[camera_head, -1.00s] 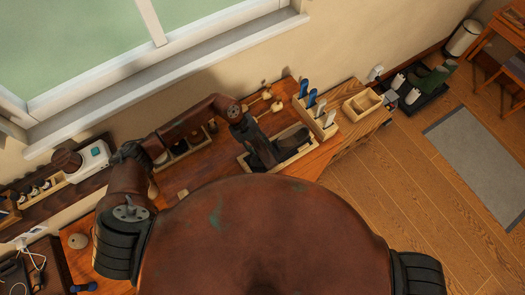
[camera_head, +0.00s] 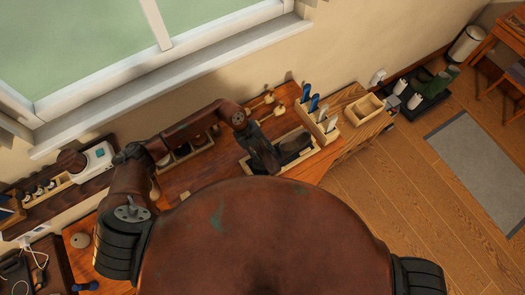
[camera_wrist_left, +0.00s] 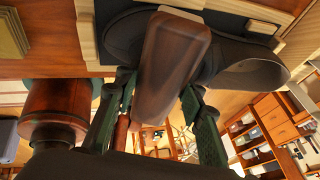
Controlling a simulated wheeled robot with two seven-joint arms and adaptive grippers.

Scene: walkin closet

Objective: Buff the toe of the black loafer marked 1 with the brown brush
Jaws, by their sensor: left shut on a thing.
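The black loafer (camera_head: 297,143) lies in a shallow wooden tray (camera_head: 311,153) on the wooden bench. In the left wrist view the loafer (camera_wrist_left: 245,62) is dark and partly hidden behind the brush. The number mark does not show. My left gripper (camera_head: 268,160) is over the left part of the tray, beside the visible part of the loafer. In the left wrist view my left gripper (camera_wrist_left: 158,88) is shut on the brown brush (camera_wrist_left: 172,50), a smooth oblong block. The brush overlaps the loafer there; I cannot tell whether they touch. My right gripper is out of view.
A compartment box (camera_head: 185,150) sits left of my gripper. The window wall (camera_head: 225,85) runs behind the bench. Open floor (camera_head: 390,190) lies to the right.

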